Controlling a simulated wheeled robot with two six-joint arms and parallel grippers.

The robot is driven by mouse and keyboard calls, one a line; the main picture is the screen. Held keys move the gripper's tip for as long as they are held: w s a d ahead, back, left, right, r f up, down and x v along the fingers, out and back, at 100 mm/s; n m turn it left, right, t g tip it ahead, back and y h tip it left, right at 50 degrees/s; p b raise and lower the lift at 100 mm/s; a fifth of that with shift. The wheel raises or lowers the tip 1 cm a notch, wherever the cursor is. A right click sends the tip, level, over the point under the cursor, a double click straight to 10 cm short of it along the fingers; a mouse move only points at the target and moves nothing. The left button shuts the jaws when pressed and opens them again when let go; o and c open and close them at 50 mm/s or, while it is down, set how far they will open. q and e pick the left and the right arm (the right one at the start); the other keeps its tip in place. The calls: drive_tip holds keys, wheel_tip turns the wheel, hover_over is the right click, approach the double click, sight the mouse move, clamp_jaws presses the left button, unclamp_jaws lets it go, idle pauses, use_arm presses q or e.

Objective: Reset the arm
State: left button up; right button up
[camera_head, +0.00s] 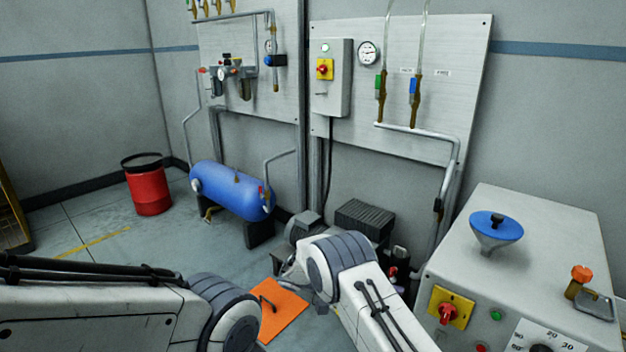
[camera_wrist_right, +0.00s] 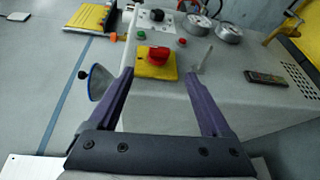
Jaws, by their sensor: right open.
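My right gripper (camera_wrist_right: 158,74) is open in the right wrist view, its two purple fingers spread apart with nothing between them. Beyond the fingertips, a red knob on a yellow plate (camera_wrist_right: 144,70) sits on a grey cabinet (camera_wrist_right: 230,95). Whether the fingers touch anything there cannot be told, but no contact shows.
A blue funnel (camera_head: 497,226) and an orange-knobbed fitting (camera_head: 581,275) are on the cabinet. A blue tank (camera_head: 232,190), a red drum (camera_head: 149,190) and an orange mat (camera_head: 285,310) are on the floor. Open floor lies between drum and tank.

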drive_tip(key=s+a+r+n+t+y, duration=0.25)
drive_tip(key=s+a+y, duration=0.3)
drive_tip(key=s, duration=0.35)
drive_tip(key=s+a+r+n+t+y, duration=0.1)
drive_tip(key=s+a+r+n+y, duration=0.35)
drive_tip(key=s, duration=0.55)
drive_tip(key=s+a+r+n+t+y, duration=0.25)
drive_tip(key=s+a+y, duration=0.25)
drive_tip(key=s+y, duration=0.3)
wheel_tip(320, 180, up, 27)
drive_tip(key=s+h+p, duration=0.1)
drive_tip(key=p, duration=2.7)
drive_tip(key=shift+a+r+n, duration=0.2)
drive_tip(key=shift+n, duration=0.15)
